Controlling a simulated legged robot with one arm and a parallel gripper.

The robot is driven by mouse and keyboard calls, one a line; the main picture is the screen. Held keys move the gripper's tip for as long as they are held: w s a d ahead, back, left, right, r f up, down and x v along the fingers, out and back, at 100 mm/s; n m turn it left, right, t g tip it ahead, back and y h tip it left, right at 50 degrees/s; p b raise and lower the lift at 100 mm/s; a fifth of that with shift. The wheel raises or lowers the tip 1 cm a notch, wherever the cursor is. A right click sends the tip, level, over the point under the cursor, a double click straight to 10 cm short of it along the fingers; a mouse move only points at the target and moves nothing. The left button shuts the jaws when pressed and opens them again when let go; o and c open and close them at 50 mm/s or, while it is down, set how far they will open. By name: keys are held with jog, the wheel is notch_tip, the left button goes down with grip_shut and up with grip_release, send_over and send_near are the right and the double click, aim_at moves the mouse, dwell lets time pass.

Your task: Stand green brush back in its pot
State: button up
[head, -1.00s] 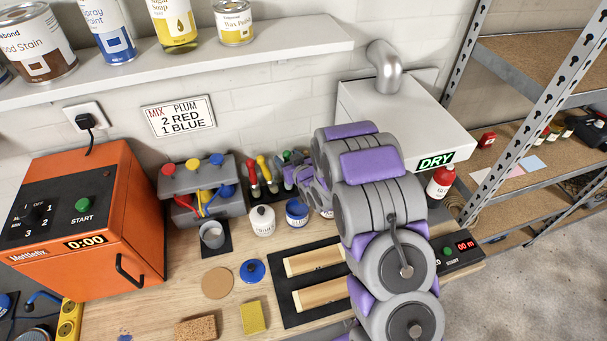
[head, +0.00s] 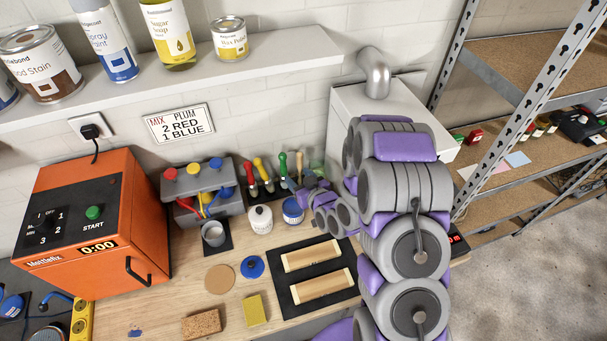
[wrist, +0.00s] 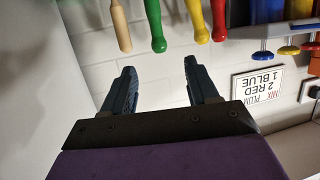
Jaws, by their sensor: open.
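The green brush (head: 283,165) stands handle up in the row of tools at the back of the bench, between a yellow handle and a wooden one. In the upside-down wrist view its green handle (wrist: 155,25) hangs from the top, its end just beyond and between my finger tips. My gripper (wrist: 161,68) is open and empty there. In the head view my gripper (head: 297,183) is small and partly hidden, at the right end of the tool row. The brush's lower end is out of clear sight. I cannot tell which container is its pot.
Red (head: 250,172) and yellow (head: 263,168) handles stand left of the green one. A white jar (head: 260,220), a blue pot (head: 292,212) and a grey cup (head: 214,234) stand in front. A white box (head: 345,105) stands behind my arm.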

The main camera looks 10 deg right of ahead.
jog(key=shift+s+r+p, duration=0.15)
jog(key=shift+r+p, duration=0.1)
jog(key=shift+p, duration=0.25)
jog(key=p+v, duration=0.1)
jog(key=p, duration=0.3)
jog(key=shift+s+d+p, duration=0.25)
jog(key=shift+p, duration=0.1)
jog(key=shift+f, duration=0.15)
dwell(0.4)
jog(key=s+d+r+m+g+h+b, duration=0.1)
jog(key=s+d+r+g+h+b, duration=0.15)
jog(key=s+d+g+b, duration=0.3)
jog(key=s+d+r+g+h+b, duration=0.2)
jog(key=s+d+g+h+b, duration=0.15)
jog(key=s+b, duration=0.45)
jog(key=s+a+r+m+g+b, duration=0.1)
jog(key=s+r+g+b, duration=0.1)
jog(key=s, duration=1.1)
jog(key=s+a+r+m+g+b, duration=0.1)
jog(key=s+g+b, duration=0.3)
jog(key=s, duration=0.9)
jog(key=shift+s+r+m+y, duration=0.25)
jog(key=shift+r+m+y, duration=0.05)
jog(key=shift+r+m, duration=0.4)
